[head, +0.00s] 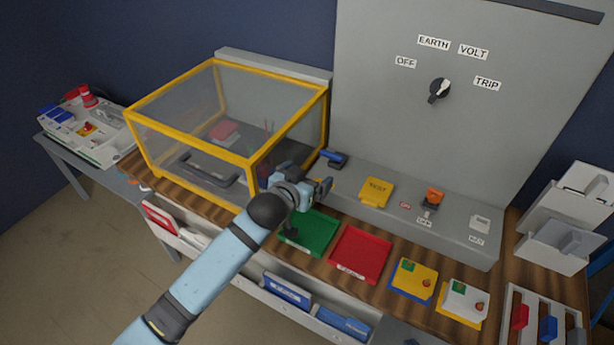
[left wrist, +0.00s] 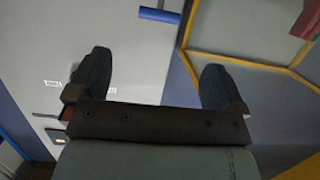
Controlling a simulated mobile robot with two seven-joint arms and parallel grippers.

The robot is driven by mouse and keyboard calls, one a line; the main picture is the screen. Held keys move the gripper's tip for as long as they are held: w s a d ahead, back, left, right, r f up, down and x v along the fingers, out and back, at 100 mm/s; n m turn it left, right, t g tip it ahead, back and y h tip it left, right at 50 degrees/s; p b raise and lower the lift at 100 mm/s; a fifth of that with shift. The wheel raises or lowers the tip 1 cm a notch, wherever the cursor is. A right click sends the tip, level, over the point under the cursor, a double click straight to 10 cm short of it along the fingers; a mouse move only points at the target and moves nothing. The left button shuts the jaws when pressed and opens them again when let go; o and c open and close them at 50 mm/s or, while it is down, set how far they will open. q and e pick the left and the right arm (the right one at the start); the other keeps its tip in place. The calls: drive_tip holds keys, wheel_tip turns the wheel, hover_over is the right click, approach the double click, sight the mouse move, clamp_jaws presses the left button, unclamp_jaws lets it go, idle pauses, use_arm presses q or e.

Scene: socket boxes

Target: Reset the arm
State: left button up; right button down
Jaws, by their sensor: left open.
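My left arm reaches in from the lower left in the head view. My left gripper (head: 324,187) is above the wooden bench, just right of the yellow-framed clear box (head: 228,112) and behind the green tray (head: 312,240). In the left wrist view, the two dark fingers of the left gripper (left wrist: 155,85) are spread wide with nothing between them. That view also shows the grey panel and part of the yellow frame (left wrist: 240,62). My right gripper is in neither view.
A grey panel (head: 520,90) with a black rotary knob (head: 438,91) stands at the back. A blue-handled item (head: 334,157) and a yellow TEST block (head: 376,192) sit on its ledge. A red tray (head: 358,256) and two socket boxes (head: 411,280) lie along the front.

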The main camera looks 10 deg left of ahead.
use_arm(q)
drive_tip(key=s+a+f+g+p, duration=0.1)
drive_tip(key=s+a+f, duration=0.3)
drive_tip(key=s, duration=0.6)
drive_tip(key=s+a+f+n+y+p, duration=0.1)
drive_tip(key=s+a+f+p, duration=0.2)
drive_tip(key=s, duration=0.7)
drive_tip(key=s+a+f+g+y+p, duration=0.1)
drive_tip(key=s+a+f+p, duration=0.2)
drive_tip(key=s+a, duration=0.3)
drive_tip(key=s+f, duration=0.1)
drive_tip(key=s, duration=0.3)
drive_tip(key=shift+f+g+p, duration=0.3)
drive_tip(key=shift+f+p, duration=0.05)
drive_tip(key=shift+p, duration=0.05)
drive_tip(key=shift+w, duration=0.1)
